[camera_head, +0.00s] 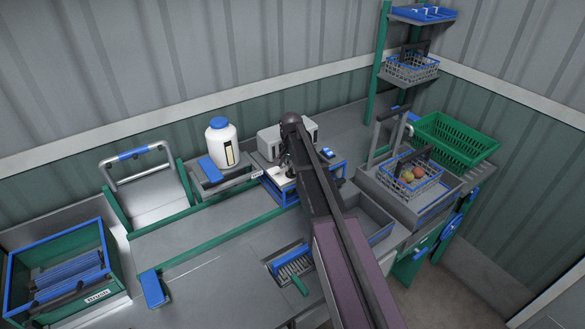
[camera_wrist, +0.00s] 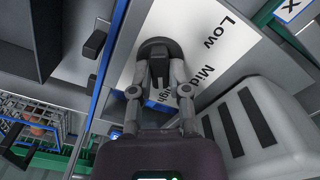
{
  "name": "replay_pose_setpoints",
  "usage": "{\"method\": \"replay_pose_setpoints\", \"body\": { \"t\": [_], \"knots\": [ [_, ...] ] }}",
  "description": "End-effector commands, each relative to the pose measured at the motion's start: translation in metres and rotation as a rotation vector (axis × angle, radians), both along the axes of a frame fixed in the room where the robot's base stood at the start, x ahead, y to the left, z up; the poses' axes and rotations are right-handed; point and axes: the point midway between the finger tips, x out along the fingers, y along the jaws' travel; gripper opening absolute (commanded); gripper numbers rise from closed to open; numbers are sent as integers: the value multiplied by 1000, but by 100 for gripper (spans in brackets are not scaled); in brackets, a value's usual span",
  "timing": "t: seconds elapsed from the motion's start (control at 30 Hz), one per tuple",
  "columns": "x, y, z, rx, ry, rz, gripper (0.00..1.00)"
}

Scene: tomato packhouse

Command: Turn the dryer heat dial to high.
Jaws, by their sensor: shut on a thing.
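The dryer heat dial (camera_wrist: 155,47) is a dark round knob on a white panel (camera_wrist: 222,70) in the wrist view. The panel reads "Low", "Mid" and, partly covered, "High", running from the top down beside the dial. My gripper (camera_wrist: 157,72) is shut on the dial, one finger on each side. My fingers hide part of the dial and the "High" label, and I cannot tell which setting the dial points to. In the head view my arm hides the dial, and the white panel (camera_head: 279,179) shows beside my gripper (camera_head: 286,163).
A grey slotted housing (camera_wrist: 255,125) stands close to the right of my gripper in the wrist view. A black handle (camera_wrist: 95,44) is at the left. In the head view, a white jar (camera_head: 220,145) stands left of the panel and a wire basket (camera_head: 425,182) of tomatoes stands right.

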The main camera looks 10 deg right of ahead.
Motion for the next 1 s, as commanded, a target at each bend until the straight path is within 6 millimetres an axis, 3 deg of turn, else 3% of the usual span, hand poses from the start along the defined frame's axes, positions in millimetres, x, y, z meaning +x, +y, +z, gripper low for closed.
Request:
{"method": "replay_pose_setpoints", "body": {
  "t": [0.53,0.57,0.67,1.0],
  "knots": [
    [4,0,0,0,-8,-36,0],
    [4,0,0,0,-8,-36,29],
    [4,0,0,0,-6,-36,57],
    [1,0,0,0,-3,-35,57]
  ]
}}
